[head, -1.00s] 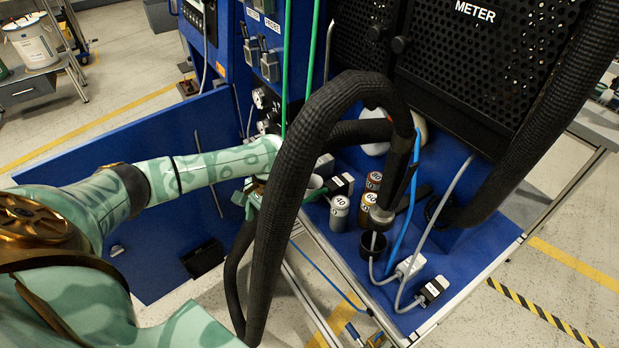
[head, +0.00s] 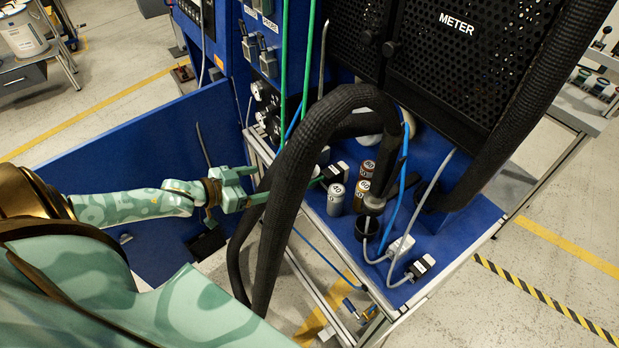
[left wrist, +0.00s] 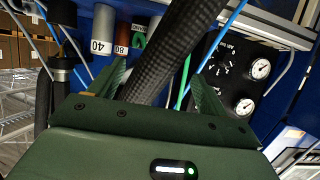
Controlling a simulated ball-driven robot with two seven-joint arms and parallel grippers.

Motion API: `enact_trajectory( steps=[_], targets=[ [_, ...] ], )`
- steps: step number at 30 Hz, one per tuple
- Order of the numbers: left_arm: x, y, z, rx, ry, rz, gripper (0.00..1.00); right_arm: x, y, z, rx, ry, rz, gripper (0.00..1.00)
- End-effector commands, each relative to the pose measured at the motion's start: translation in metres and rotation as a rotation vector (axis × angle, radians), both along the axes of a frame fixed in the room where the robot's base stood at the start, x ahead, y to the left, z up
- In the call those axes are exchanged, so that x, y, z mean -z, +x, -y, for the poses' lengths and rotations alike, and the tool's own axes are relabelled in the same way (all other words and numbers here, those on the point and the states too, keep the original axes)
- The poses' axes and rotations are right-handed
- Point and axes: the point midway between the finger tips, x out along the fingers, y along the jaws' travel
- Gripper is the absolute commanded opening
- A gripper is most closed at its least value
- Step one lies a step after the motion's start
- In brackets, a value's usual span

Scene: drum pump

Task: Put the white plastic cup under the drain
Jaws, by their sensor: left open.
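My left gripper (head: 260,184) is open and empty, left of a thick black hose (head: 290,165) in the head view. In the left wrist view, its two green fingers (left wrist: 160,84) stand apart and the hose crosses the gap between them. I cannot tell whether the hose lies inside the jaws or only beyond them. The white plastic cup is not clearly visible; a small pale edge (head: 316,170) beside the hose may be part of it, mostly hidden. I cannot make out the drain. My right gripper is not in view.
Numbered cylinders, a grey one (head: 335,199) among them, stand on the blue deck right of the hose. A black plug connector (head: 334,174) and gauges (left wrist: 240,82) are close by. A blue panel (head: 110,165) stands left; the black meter grille (head: 475,65) rises behind.

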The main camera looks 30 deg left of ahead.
Motion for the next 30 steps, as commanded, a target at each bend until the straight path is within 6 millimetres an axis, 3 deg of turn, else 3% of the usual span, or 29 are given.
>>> enact_trajectory(
  steps=[3,10,17,25,30],
  targets=[
    [0.015,0.026,0.01,-0.001,-0.001,0.004,0.77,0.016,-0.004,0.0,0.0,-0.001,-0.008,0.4],
    [0.033,0.068,0.027,-0.003,-0.001,0.0,0.77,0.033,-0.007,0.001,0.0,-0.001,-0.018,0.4],
    [0.039,0.085,0.035,-0.003,-0.001,-0.001,0.77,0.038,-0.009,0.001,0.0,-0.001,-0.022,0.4],
    [0.055,0.119,0.052,-0.003,-0.002,-0.003,0.77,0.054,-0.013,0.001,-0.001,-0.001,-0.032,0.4],
    [0.056,0.124,0.055,-0.003,-0.001,-0.004,0.77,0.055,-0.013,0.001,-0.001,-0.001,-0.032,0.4]
  ],
)
